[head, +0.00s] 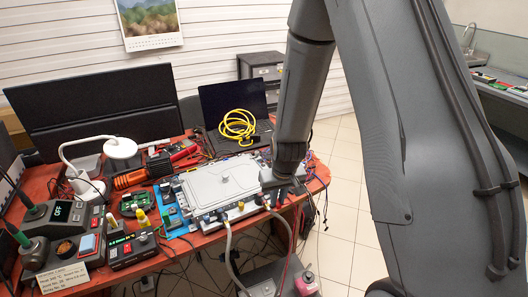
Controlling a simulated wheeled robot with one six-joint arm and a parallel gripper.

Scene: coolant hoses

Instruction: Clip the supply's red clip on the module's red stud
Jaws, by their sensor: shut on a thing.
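The module, a silver-grey box (220,182), lies on a blue mat on the red-brown bench. Hose or cable ends plug in along its front edge. My gripper (282,196) points down at the module's right front corner, shut on a small dark piece. A grey hose (287,228) hangs from just below the jaws toward the floor; the held piece looks like its end clip, but its colour is hidden. A second grey hose (229,245) runs down from the module's front. A grey unit (262,288) below is probably the supply. I cannot make out the red stud.
A laptop (232,108) with a coiled yellow cable (237,125) stands behind the module. A white lamp (120,147), a green board (137,204) and soldering stations (60,220) fill the bench's left. Loose wires lie at the right edge. My arm hides much of the right side.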

